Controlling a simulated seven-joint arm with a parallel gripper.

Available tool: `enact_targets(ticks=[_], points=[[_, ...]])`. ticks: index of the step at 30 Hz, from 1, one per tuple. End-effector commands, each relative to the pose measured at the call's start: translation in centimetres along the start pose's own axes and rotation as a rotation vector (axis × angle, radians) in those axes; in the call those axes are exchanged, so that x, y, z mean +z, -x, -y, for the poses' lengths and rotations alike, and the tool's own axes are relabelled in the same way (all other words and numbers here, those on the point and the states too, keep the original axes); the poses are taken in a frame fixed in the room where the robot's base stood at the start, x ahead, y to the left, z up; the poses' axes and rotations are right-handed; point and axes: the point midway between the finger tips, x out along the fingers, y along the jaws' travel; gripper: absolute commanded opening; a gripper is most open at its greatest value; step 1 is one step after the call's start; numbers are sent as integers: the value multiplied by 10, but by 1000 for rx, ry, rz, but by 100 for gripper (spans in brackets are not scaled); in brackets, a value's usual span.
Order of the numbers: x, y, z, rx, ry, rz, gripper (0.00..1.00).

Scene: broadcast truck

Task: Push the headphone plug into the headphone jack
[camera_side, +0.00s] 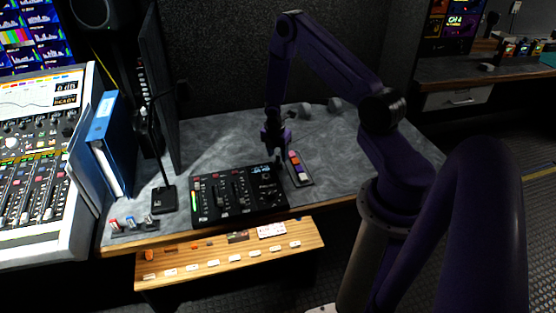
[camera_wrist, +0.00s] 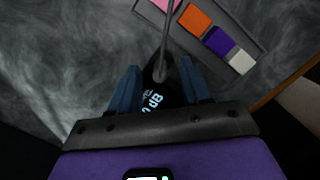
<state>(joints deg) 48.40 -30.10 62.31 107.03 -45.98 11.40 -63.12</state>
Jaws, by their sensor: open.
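The headphone plug (camera_wrist: 160,74) is a small dark grey piece on the end of a grey cable, seen from above in the wrist view. It sits between the two blue fingers of my gripper (camera_wrist: 161,67), which are apart with gaps on both sides. In the side view, my gripper (camera_side: 276,158) is low at the back right corner of the black mixer (camera_side: 238,207). The headphone jack is not visible, and I cannot tell whether the plug is in it.
A dark tray (camera_side: 306,182) with coloured blocks lies close to the right of my gripper. A microphone base (camera_side: 164,200) and a blue binder (camera_side: 112,140) stand left. The grey desktop (camera_side: 225,145) behind the mixer is mostly clear.

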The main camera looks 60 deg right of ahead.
Motion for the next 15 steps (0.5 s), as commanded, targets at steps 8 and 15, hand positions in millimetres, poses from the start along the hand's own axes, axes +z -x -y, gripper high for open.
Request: enact_targets(ticks=[8,15], points=[[0,-13,0,1,-1,0,48],[0,-13,0,1,-1,0,18]])
